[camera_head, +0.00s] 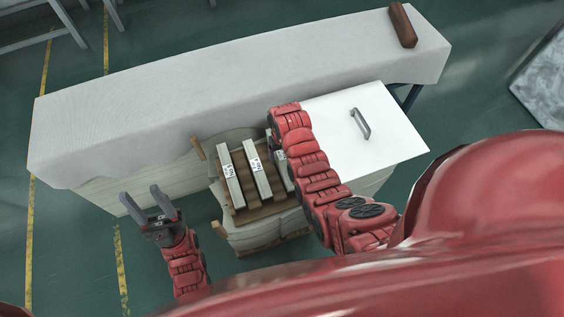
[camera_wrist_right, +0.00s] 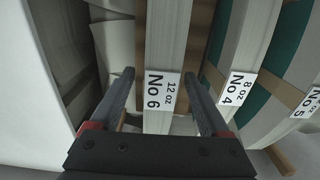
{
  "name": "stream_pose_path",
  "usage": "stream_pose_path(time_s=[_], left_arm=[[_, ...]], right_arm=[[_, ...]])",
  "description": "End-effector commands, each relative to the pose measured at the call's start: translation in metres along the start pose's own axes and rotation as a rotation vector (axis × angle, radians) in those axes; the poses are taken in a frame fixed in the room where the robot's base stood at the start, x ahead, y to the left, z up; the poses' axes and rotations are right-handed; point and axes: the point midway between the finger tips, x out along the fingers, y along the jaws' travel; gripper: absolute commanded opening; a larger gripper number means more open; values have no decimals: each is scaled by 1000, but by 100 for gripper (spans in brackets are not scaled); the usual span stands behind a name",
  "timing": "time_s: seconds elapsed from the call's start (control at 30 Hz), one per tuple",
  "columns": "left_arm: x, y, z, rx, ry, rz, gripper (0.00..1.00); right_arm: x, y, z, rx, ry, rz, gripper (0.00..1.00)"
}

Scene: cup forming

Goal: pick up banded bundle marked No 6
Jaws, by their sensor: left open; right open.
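The bundle marked No 6 (camera_wrist_right: 168,40) is a pale banded stack with a white "12 oz No 6" label. In the right wrist view it runs between the fingers of my open right gripper (camera_wrist_right: 159,74). One finger is on each side, and I cannot tell whether either touches it. My left gripper (camera_head: 152,205) is open and empty, left of the wooden rack.
The bundle marked No 4 (camera_wrist_right: 247,50) and the one marked No 5 (camera_wrist_right: 292,75) lie beside No 6 on the wooden rack (camera_head: 240,217). A white panel with a handle (camera_head: 360,123) is to the right. A long covered table (camera_head: 180,95) stands behind, with a brown block (camera_head: 402,25).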

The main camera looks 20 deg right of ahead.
Motion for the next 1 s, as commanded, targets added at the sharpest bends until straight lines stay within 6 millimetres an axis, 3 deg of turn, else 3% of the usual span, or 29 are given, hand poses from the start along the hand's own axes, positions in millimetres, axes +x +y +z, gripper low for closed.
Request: stream_pose_path(time_s=[0.23, 0.57, 1.0], left_arm=[[1, 0, 0, 0, 0, 0, 50], [1, 0, 0, 0, 0, 0, 50], [1, 0, 0, 0, 0, 0, 50]], right_arm=[[24, -1, -2, 0, 1, 0, 80], [29, -1, -2, 1, 2, 0, 80], [29, -1, -2, 1, 2, 0, 3]])
